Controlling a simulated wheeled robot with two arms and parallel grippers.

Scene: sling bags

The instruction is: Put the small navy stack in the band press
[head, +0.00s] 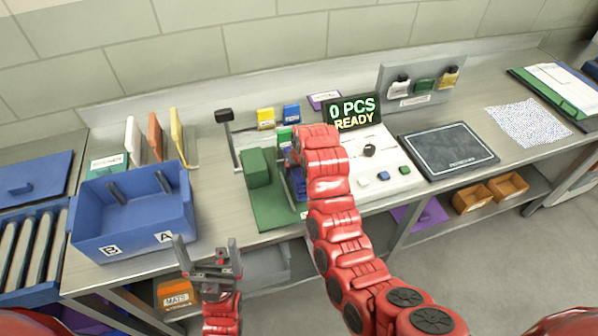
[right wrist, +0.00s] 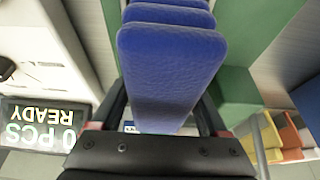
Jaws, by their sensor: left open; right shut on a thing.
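The small navy stack (right wrist: 172,70) is several blue slabs with rounded corners, seen close up in the right wrist view. My right gripper (right wrist: 163,112) is shut on it, one finger along each side. In the head view part of the stack (head: 297,183) shows at the left of my right wrist, over or at the press; I cannot tell whether it touches. The band press (head: 270,212) is a green base with an upright green block (head: 257,167). My wrist hides its right part. My left gripper (head: 207,248) is open and empty, in front of the bench edge.
A blue bin (head: 133,225) marked A and B stands left of the press. A black-knobbed lever (head: 228,138) rises behind the press. The counter display (head: 352,113) reads 0 PCS READY, beside a white panel (head: 400,181) with buttons. A dark mat (head: 448,150) lies farther right.

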